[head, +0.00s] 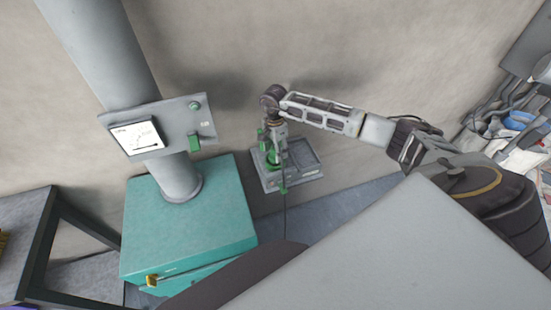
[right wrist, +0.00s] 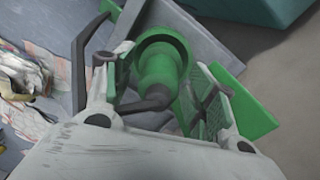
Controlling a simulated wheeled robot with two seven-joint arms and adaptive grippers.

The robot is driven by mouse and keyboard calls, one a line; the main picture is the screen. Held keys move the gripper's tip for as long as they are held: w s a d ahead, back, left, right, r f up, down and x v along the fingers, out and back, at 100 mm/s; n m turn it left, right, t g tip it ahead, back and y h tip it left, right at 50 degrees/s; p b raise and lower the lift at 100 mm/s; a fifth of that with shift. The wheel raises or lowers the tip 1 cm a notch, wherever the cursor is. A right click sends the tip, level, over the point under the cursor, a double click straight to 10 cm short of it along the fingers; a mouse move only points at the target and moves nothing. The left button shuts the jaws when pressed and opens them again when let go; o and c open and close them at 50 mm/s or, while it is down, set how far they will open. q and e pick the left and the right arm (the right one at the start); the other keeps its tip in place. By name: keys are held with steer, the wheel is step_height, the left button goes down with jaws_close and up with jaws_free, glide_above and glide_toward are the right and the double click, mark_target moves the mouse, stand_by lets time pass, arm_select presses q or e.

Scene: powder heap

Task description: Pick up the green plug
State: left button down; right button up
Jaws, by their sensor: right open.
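The green plug (right wrist: 160,62), round with a wide collar and a narrower body, sits between the fingers of my right gripper (right wrist: 162,85) in the right wrist view. The fingers are apart, one on each side of it, and I cannot tell whether either touches it. In the head view my right gripper (head: 276,162) points down over the grey tray, and the plug (head: 271,157) shows partly behind its fingers. My left gripper is in neither view.
The grey tray (head: 308,158) lies on the floor against the wall. A teal box (head: 225,225) with a grey column stands to its left. Clutter (head: 520,125) lies at far right.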

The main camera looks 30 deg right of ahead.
steer(key=shift+c, duration=0.4)
steer(key=c, duration=1.1)
steer(key=shift+o, duration=0.2)
steer(key=shift+r, duration=0.1)
steer(key=shift+r+b, duration=0.95)
steer(key=shift+r, duration=4)
steer(key=shift+s+f, duration=0.1)
steer(key=shift+f, duration=0.05)
